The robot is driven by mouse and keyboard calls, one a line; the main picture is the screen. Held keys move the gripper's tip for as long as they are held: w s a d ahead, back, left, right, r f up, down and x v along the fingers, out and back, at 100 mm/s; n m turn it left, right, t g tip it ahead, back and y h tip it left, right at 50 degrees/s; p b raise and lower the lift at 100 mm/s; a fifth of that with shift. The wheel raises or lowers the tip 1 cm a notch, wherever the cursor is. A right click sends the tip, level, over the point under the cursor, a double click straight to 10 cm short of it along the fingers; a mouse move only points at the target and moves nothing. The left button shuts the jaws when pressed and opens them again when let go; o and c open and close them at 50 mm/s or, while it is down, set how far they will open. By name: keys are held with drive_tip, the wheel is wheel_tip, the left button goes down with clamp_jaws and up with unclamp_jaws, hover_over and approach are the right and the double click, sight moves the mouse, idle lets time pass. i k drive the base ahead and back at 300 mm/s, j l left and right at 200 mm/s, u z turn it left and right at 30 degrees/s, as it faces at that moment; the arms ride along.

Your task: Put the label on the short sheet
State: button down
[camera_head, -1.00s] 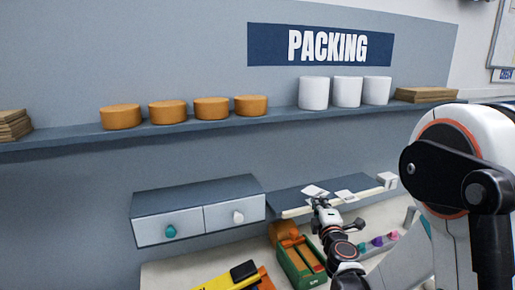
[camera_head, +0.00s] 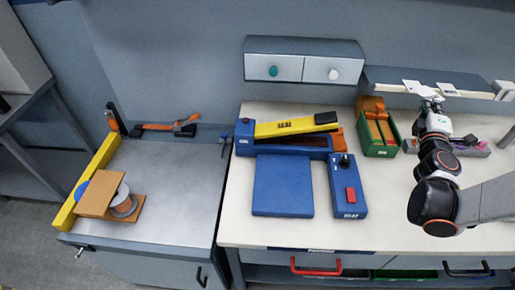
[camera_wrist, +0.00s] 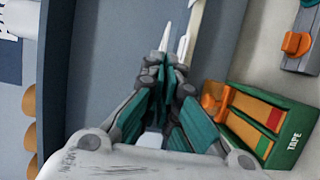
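I cannot tell whether those are fingertips or edges of something held. I cannot tell which thing is the short sheet; a brown board (camera_head: 99,193) lies on the left bench.
The green tape box (camera_head: 379,137) stands below and left of my gripper. A blue and yellow sealer (camera_head: 290,135) and a blue control box (camera_head: 347,188) are on the white bench.

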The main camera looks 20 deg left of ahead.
sight(100, 191)
drive_tip(key=u, duration=0.5)
drive_tip(key=k+u, duration=0.1)
drive_tip(key=u, duration=0.85)
drive_tip(key=k+u, duration=0.1)
drive_tip(key=u, duration=0.4)
